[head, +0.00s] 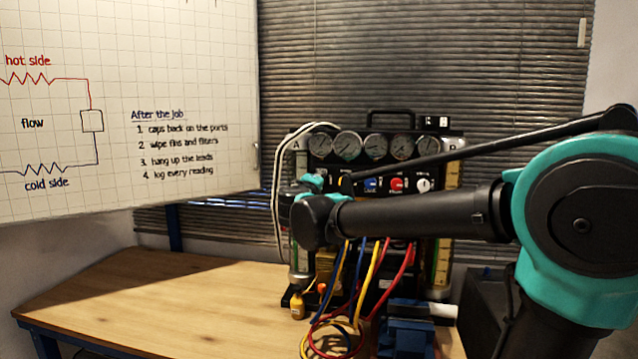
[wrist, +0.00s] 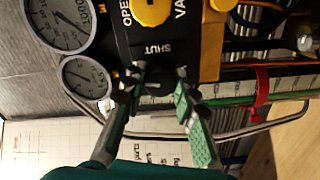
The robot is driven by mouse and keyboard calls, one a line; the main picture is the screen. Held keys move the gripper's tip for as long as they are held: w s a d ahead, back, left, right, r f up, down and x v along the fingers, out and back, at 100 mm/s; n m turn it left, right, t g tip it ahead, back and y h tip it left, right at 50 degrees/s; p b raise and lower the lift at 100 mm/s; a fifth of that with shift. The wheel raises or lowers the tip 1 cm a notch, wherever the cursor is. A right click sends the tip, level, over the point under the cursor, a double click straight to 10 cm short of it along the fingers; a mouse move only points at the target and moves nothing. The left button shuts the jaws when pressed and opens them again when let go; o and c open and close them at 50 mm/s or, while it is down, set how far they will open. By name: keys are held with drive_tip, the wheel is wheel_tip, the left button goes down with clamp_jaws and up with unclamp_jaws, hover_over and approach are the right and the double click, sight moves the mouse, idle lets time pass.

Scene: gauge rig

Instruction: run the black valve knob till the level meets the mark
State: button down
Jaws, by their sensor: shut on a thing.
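The black valve knob (wrist: 157,88) sits below the word SHUT on a black panel in the wrist view. My gripper (wrist: 160,95) has a fingertip on either side of it and is shut on it; the fingers hide part of the knob. A clear sight tube (wrist: 292,84) with a scale and a green line runs across the right of the wrist view. A red band (wrist: 262,88) goes around it. I cannot tell where the liquid level stands against the mark. In the head view my arm hides the knob and most of the gripper.
The gauge rig (head: 375,118) stands on a wooden bench (head: 150,300). Red, yellow and blue hoses (head: 365,280) hang down its front. A yellow knob (wrist: 152,10) is close to the black knob. The left of the bench is clear. A whiteboard (head: 120,100) hangs at the left.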

drive_tip(key=shift+n, duration=0.8)
drive_tip(key=c, duration=1.2)
unclamp_jaws()
drive_tip(key=shift+o, duration=0.2)
drive_tip(key=s+a, duration=0.2)
drive_tip(key=s, duration=0.9)
drive_tip(key=shift+s+a, duration=0.15)
drive_tip(key=shift+s, duration=0.25)
